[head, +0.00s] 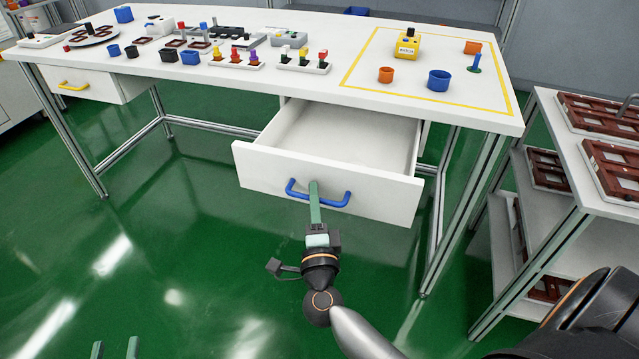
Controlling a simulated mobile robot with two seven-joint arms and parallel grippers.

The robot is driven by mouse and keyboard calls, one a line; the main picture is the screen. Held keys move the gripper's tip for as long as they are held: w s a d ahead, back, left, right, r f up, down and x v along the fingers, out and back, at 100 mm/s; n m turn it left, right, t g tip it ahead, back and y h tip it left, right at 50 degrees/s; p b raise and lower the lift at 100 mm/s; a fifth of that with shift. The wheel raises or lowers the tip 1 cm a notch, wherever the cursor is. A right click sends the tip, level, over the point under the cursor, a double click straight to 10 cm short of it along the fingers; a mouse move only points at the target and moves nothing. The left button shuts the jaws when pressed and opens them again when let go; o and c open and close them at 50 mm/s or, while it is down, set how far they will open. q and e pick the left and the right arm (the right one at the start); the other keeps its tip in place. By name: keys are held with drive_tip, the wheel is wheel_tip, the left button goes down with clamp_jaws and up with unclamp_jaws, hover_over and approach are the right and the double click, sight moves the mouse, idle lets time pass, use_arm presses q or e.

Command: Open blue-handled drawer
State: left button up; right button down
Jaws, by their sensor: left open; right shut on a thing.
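The white drawer (325,190) with the blue handle (338,200) is pulled well out from under the white table, and its inside shows empty. My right gripper (314,190) is at the middle of the blue handle and shut on it, its fingers covering part of the bar. My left gripper (115,348) shows only as two fingertips at the bottom left edge. They are apart with nothing between them, over the green floor and away from the drawer.
The white table (320,82) carries several small pots, trays and a yellow box (407,46). A yellow-handled drawer (85,84) at the left is shut. A shelf rack (570,200) with brown trays stands close at right. The green floor before the drawer is clear.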

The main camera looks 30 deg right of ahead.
use_arm(q)
drive_tip(key=shift+s+f, duration=0.1)
drive_tip(key=shift+f, duration=0.45)
use_arm(e)
drive_tip(key=shift+s+a, duration=0.3)
drive_tip(key=shift+a, duration=0.05)
drive_tip(key=c, duration=1.2)
unclamp_jaws()
drive_tip(key=shift+o, duration=0.2)
use_arm(q)
drive_tip(key=shift+s, duration=0.1)
use_arm(e)
drive_tip(key=shift+s, duration=0.1)
